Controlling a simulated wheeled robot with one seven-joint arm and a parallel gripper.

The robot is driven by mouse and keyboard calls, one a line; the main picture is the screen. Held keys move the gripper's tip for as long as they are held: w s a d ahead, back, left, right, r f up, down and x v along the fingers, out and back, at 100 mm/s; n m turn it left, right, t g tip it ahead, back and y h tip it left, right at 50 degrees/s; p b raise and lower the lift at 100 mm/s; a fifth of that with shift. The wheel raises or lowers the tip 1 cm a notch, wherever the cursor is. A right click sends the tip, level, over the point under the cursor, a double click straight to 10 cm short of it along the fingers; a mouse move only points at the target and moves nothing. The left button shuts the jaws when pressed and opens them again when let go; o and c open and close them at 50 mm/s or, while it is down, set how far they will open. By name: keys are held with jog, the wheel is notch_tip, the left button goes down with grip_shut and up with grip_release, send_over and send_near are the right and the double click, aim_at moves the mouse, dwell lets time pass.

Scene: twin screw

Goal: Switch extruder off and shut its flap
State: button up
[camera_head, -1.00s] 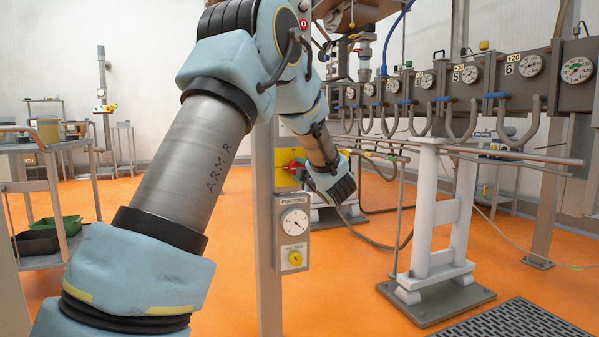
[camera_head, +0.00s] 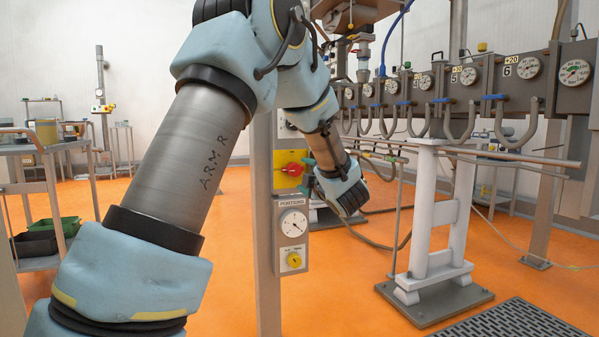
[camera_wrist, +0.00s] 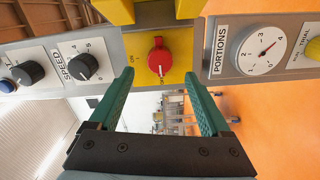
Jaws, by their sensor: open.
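A red rotary switch (camera_wrist: 158,57) sits on a yellow plate (camera_wrist: 178,72) on the grey control panel, with ON marked to its left and OFF below it in the wrist view. Its handle lies along the line toward OFF. My gripper (camera_wrist: 159,78) is open, its green fingers apart on either side of the switch, with nothing between them. The head view shows the red switch (camera_head: 293,169) uncovered, with my gripper (camera_head: 308,172) just to its right, partly hidden by my wrist.
A PORTIONS dial (camera_wrist: 263,49) and yellow knob (camera_wrist: 313,49) lie right of the switch in the wrist view; a SPEED knob (camera_wrist: 83,66) lies left. A white stand (camera_head: 440,215) and piping are at the right.

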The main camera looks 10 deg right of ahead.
jog(key=s, duration=0.5)
jog(key=shift+s+d, duration=0.25)
jog(key=shift+d, duration=0.05)
